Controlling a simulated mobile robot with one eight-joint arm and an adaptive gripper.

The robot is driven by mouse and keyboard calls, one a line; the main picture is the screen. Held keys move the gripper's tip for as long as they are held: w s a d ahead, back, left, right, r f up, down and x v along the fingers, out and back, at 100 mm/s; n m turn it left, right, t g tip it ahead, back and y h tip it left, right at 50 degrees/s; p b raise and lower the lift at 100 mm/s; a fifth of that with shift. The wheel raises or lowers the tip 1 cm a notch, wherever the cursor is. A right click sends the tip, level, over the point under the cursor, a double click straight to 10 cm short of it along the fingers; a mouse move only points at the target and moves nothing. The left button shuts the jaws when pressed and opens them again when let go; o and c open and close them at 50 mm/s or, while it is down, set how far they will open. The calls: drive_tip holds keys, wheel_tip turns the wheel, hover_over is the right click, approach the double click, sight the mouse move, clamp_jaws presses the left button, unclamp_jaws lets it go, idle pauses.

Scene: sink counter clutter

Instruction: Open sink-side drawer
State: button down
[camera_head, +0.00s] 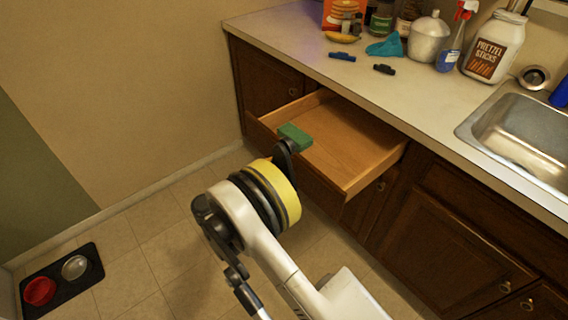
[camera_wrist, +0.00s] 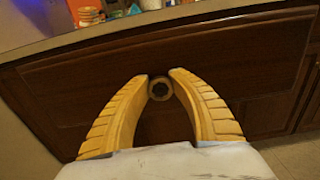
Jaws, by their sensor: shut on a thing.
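The drawer (camera_head: 345,140) under the counter is pulled out, and its light wood inside looks mostly empty. Its dark wooden front (camera_wrist: 80,85) fills much of the wrist view. A round knob (camera_wrist: 160,89) on that front sits between the fingertips of my gripper (camera_wrist: 160,76). The yellow fingers are shut on the knob. In the head view my wrist hides the knob and fingertips. A green block (camera_head: 295,136) shows at the drawer's front edge; I cannot tell whether it lies inside.
The sink (camera_head: 525,135) is at right. A tray with two bowls (camera_head: 62,280) lies on the otherwise open floor at left.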

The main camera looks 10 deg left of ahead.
drive_tip(key=shift+s, duration=0.1)
drive_tip(key=c, duration=1.1)
unclamp_jaws()
drive_tip(key=shift+a, duration=0.1)
drive_tip(key=v, duration=1.2)
drive_tip(key=shift+s+a, duration=0.1)
